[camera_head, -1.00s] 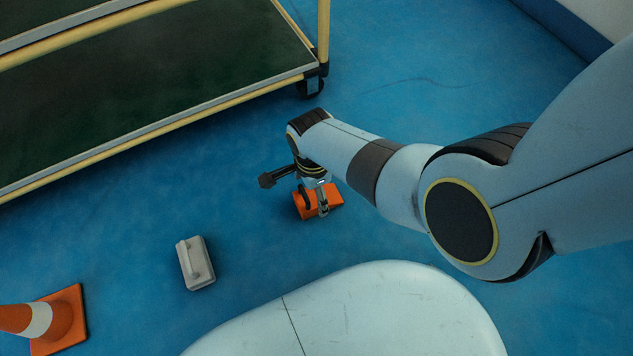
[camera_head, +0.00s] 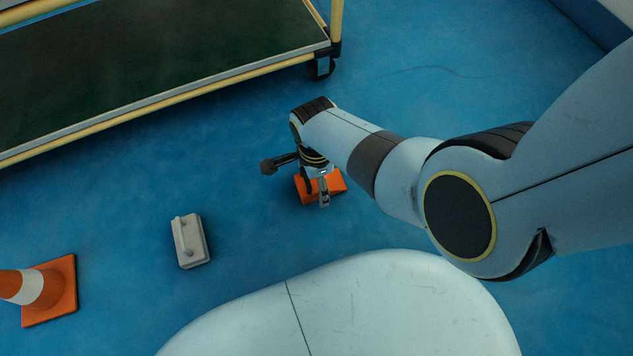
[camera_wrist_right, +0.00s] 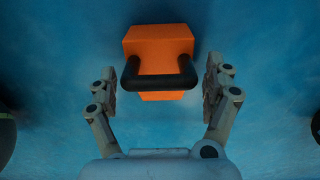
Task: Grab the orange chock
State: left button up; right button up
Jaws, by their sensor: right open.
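The orange chock (camera_head: 335,183) sits on the blue floor below my right gripper (camera_head: 316,190), which partly hides it in the head view. In the right wrist view the chock (camera_wrist_right: 158,46) shows an orange block with a black handle (camera_wrist_right: 160,80) on its near side. My right gripper (camera_wrist_right: 160,88) is open there, one finger to each side of the handle, with a gap on both sides. I cannot tell how far above the floor the fingertips are. My left gripper is not in view.
A grey chock-like block with a handle (camera_head: 190,241) lies on the floor at the left. An orange and white cone (camera_head: 58,290) stands at lower left. A wheeled rack with a dark green shelf and yellow frame (camera_head: 200,88) fills the upper left. Floor to the right is clear.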

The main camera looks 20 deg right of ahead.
jog(key=shift+c, duration=0.2)
jog(key=c, duration=1.5)
jog(key=shift+r, duration=0.1)
